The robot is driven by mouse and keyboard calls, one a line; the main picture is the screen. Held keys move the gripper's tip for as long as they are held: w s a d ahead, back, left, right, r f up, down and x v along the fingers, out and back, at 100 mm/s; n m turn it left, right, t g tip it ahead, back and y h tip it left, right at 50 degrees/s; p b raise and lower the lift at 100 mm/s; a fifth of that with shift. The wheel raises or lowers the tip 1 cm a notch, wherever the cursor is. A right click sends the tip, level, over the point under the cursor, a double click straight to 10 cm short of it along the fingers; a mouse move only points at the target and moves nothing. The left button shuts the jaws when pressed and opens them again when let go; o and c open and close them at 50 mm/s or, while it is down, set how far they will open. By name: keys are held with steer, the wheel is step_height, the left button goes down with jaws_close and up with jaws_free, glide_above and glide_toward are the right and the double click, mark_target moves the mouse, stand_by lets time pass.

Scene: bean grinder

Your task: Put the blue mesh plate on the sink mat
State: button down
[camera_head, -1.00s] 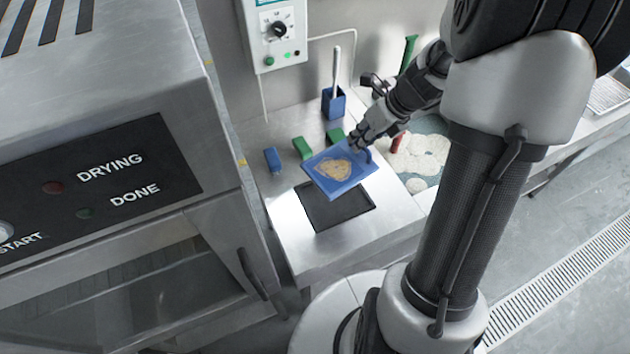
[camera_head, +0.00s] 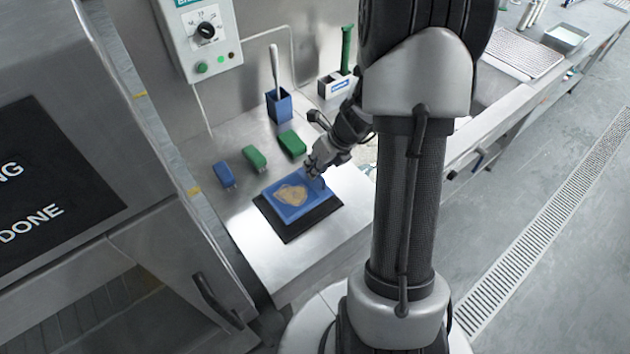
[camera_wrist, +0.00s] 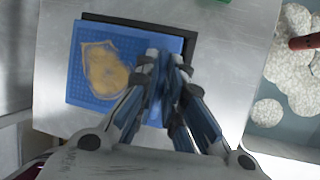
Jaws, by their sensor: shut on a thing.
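The blue mesh plate (camera_head: 291,200) has a tan patch on its face and lies flat over the black sink mat (camera_head: 318,217). The mat shows along the plate's front and right sides. In the wrist view the plate (camera_wrist: 88,99) covers most of the mat (camera_wrist: 188,34), whose dark edge shows at the top and right. My gripper (camera_head: 317,170) is shut on the plate's right side. In the wrist view my gripper's fingers (camera_wrist: 160,75) meet at that side. Whether the plate's underside touches the mat is hidden.
The sink with pale foam (camera_wrist: 295,80) is on the right. Bare steel counter lies in front of the mat.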

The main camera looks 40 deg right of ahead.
steer(key=shift+f+b, duration=1.15)
steer(key=shift+f, duration=0.95)
steer(key=shift+f, duration=0.15)
steer(key=c, duration=1.7)
jaws_free()
